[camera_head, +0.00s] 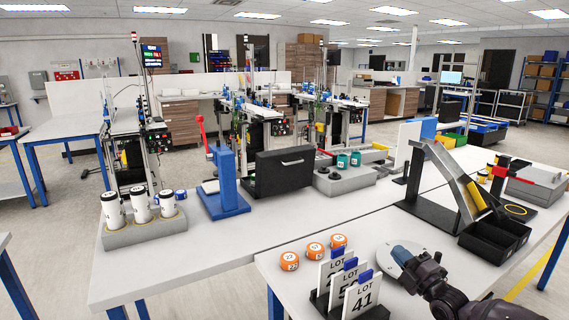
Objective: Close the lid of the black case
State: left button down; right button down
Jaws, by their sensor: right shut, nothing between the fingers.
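A black case (284,171) stands on the white table near the middle of the view. Its broad dark front faces me and carries a silver handle-like mark. I cannot tell from here which part is the lid or how far it is open. My right gripper (402,256) is at the lower right, over the near table, well apart from the case. It is shut and empty, and its tip is close to a round grey disc (378,262). My left gripper is not in view.
A blue press (224,185) with a red lever stands left of the case. A grey block (345,182) with teal cups is to its right. A black bin (494,240) is at right.

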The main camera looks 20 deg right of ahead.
aim_at(277, 172)
jog(key=i+j, duration=0.15)
jog(key=i, duration=1.3)
